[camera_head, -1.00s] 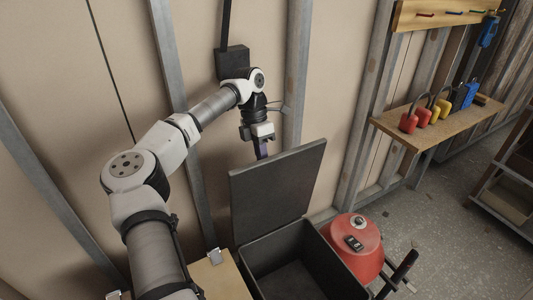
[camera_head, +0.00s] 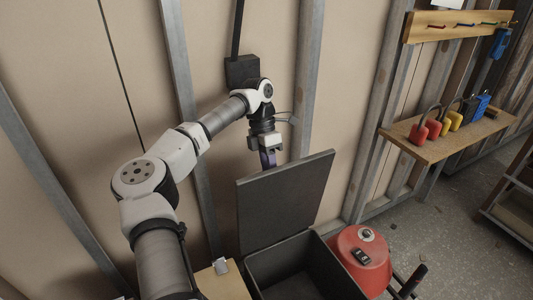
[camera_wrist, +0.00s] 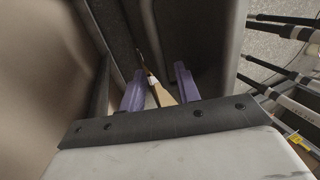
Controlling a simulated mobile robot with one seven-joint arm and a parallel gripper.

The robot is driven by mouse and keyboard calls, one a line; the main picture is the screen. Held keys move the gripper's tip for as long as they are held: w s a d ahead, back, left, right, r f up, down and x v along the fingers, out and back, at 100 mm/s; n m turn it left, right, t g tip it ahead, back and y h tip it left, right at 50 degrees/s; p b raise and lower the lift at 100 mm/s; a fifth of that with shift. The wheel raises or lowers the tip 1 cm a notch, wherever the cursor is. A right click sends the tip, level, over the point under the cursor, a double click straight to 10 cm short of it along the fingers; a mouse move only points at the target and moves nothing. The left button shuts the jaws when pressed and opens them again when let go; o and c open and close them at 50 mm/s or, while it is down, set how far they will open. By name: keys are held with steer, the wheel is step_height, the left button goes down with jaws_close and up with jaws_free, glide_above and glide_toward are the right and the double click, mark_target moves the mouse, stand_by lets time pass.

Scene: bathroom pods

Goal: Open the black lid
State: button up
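The black lid (camera_head: 287,205) is a flat dark panel in the head view. It stands raised, leaning upright at the back of the open black box (camera_head: 320,262). The inside of the box shows. My gripper (camera_head: 268,160) points down at the lid's top edge, on its wall side. Its fingertips are partly hidden by the lid there. In the wrist view the two purple fingers (camera_wrist: 159,88) stand apart with a gap between them. Dark surfaces lie beyond the fingers. I cannot tell whether a finger touches the lid.
A red rounded container (camera_head: 360,260) stands right of the box. A wooden block (camera_head: 222,283) is at its left. A shelf (camera_head: 447,138) with several coloured padlocks is on the wall at right. Metal studs (camera_head: 308,80) line the wall close behind my arm.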

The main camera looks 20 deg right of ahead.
steer(key=v, duration=1.3)
steer(key=shift+r+b, duration=0.2)
steer(key=shift+b, duration=0.2)
steer(key=shift+a, duration=0.1)
